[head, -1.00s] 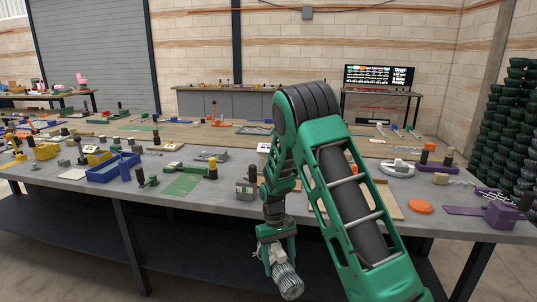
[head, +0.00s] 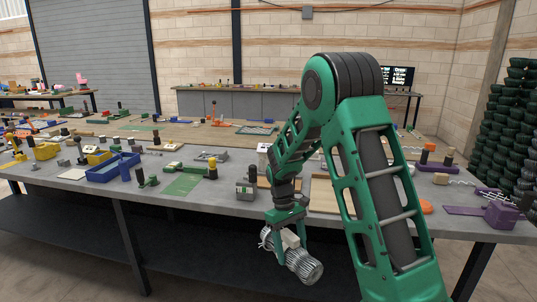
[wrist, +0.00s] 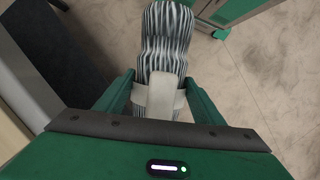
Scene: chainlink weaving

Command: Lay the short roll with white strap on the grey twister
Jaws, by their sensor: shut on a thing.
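My gripper (head: 287,236) is shut on the short roll (head: 305,266), a ribbed silver cylinder with a white strap (head: 290,240) around it. The roll hangs in front of the near table edge, above the floor, tilted in the head view. In the wrist view the roll (wrist: 165,45) sticks out past the fingers, with its white strap (wrist: 160,97) between them. A grey block with a dark knob (head: 245,189) stands near the front edge of the table, up and left of my gripper. It may be the grey twister; I cannot tell for sure.
The grey table (head: 90,197) carries a green device (head: 181,185), a blue tray (head: 113,168) and a purple device (head: 495,212) at the right. A shallow wooden tray (head: 322,196) lies behind my arm. The floor before the table is clear.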

